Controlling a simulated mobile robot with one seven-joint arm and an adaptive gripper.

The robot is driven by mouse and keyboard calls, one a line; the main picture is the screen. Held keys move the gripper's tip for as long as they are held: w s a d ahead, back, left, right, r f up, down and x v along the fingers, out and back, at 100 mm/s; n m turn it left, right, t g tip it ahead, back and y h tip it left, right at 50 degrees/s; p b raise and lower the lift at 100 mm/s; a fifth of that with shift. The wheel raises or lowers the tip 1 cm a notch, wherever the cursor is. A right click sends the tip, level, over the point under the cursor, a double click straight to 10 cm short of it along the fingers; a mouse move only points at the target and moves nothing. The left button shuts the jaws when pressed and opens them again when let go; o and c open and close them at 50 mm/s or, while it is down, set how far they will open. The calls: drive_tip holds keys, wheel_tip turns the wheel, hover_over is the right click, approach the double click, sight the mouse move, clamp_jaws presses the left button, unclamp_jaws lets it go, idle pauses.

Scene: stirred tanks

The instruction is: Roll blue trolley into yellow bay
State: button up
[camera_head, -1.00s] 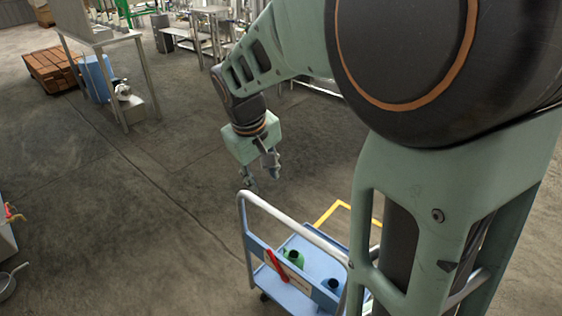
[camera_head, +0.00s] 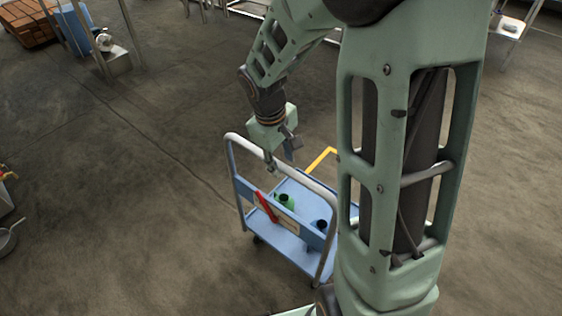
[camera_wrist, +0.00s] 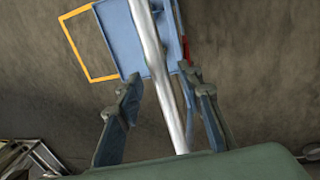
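The blue trolley (camera_head: 301,252) stands on the floor in front of me, with a light metal push handle (camera_head: 283,168). A green bottle and a blue bottle ride on it. The yellow bay outline (camera_head: 321,157) shows on the floor just beyond the trolley, partly hidden by it and my arm. In the wrist view, the yellow outline (camera_wrist: 78,48) lies at upper left, next to the trolley deck (camera_wrist: 119,38). My gripper (camera_head: 281,160) is at the handle. In the wrist view its fingers (camera_wrist: 168,92) are apart, with the handle bar (camera_wrist: 157,75) between them; neither finger clearly touches it.
A red part (camera_head: 265,206) is on the trolley's handle-side panel. A pan (camera_head: 8,240) is at the left edge. The floor left of the trolley is clear.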

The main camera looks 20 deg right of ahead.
drive_tip(key=shift+d+f, duration=0.1)
drive_tip(key=shift+f, duration=0.45)
clamp_jaws()
